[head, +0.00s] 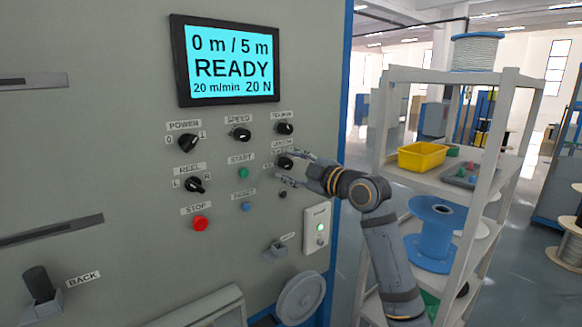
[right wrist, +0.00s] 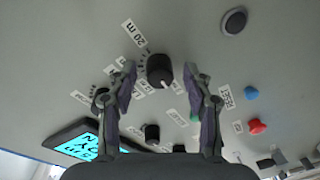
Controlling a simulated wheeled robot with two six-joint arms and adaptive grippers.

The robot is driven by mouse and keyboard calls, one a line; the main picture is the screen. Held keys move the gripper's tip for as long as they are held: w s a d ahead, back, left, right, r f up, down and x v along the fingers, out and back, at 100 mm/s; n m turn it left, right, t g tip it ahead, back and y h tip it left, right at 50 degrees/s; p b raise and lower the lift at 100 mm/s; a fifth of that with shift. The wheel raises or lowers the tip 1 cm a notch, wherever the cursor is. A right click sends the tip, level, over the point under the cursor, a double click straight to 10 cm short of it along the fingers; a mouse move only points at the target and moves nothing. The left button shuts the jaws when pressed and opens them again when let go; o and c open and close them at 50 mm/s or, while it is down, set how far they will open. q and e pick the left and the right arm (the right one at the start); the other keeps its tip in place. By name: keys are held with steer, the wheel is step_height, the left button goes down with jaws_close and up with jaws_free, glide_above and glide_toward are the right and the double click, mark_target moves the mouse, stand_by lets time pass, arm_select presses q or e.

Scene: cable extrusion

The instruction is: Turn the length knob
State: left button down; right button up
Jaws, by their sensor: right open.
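The length knob (head: 286,163) is a round black knob on the grey machine panel, in the right column below the tension knob (head: 285,128). In the right wrist view the length knob (right wrist: 159,69) has a white pointer line, and a "20 m" label stands near it. My right gripper (head: 281,167) is open at the panel. Its fingers stand apart on either side of the length knob in the right wrist view (right wrist: 160,76), with gaps visible. The fingers partly hide the knob's label in the head view. My left gripper is not in view.
A screen (head: 229,62) reads 0 m / 5 m, READY. The speed knob (head: 241,134), green start button (head: 243,172), blue reset button (head: 246,206) and red stop button (head: 200,223) are to the left. A shelf rack (head: 495,140) stands at right.

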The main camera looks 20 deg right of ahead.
steer(key=shift+s+d, duration=0.1)
steer(key=v, duration=1.1)
steer(key=shift+s, duration=0.35)
steer(key=shift+d, duration=0.15)
